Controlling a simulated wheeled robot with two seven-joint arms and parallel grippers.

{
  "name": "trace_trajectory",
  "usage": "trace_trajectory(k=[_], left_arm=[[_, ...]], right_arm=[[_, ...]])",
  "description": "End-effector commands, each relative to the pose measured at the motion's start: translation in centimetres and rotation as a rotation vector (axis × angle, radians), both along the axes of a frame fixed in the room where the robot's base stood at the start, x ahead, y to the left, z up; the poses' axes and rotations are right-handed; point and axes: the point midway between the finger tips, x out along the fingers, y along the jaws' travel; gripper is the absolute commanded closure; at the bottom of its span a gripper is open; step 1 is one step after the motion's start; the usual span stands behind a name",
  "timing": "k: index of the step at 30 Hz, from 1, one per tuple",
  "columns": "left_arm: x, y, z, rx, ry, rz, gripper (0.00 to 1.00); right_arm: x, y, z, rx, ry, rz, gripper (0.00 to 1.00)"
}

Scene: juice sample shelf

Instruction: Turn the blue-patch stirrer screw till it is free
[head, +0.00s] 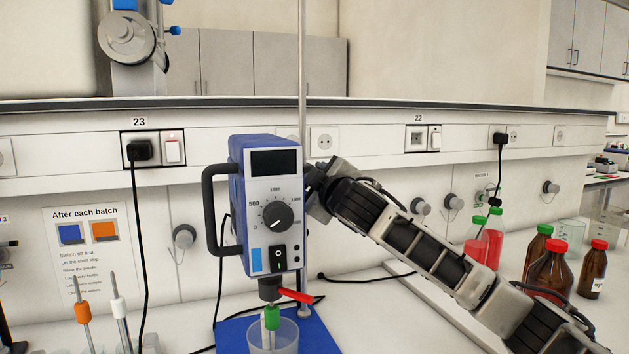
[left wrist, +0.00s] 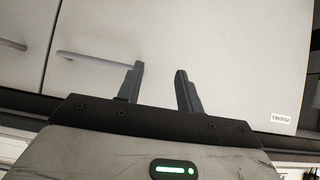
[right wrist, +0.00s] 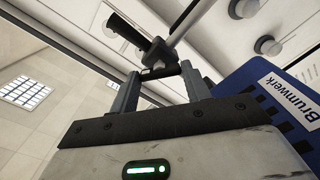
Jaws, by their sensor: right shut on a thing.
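The stirrer (head: 272,200) with the blue patch (head: 256,261) hangs on a thin upright rod (head: 302,60) above a beaker (head: 273,338). Its blue housing marked "Brumwerk" (right wrist: 265,110) shows at the right of the right wrist view. My right gripper (head: 316,190) reaches behind the stirrer's right side, its fingers mostly hidden in the head view. In the right wrist view it (right wrist: 160,82) is shut on a dark clamp screw (right wrist: 157,73) by the rod. My left gripper (left wrist: 158,85) is open and empty before a cabinet, outside the head view.
A red lever (head: 296,296) and a green-topped shaft (head: 272,317) are under the stirrer. Stirring rods with orange and white collars stand at the left (head: 83,313). Red-capped and green-capped bottles (head: 551,268) stand at the right, beyond my right arm. A black cable (head: 140,250) hangs from socket 23.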

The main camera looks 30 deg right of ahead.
Motion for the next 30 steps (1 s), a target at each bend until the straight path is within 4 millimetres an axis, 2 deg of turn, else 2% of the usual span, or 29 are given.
trace_trajectory(k=[15, 30], left_arm=[[-0.15, -0.28, -0.1, -0.003, 0.006, -0.003, 0.64], [-0.25, -0.28, -0.14, -0.004, 0.008, -0.003, 0.64]], right_arm=[[0.0, -0.01, -0.04, -0.446, 0.109, 0.0, 0.76], [0.01, 0.02, -0.08, -0.646, 0.157, 0.001, 0.76]])
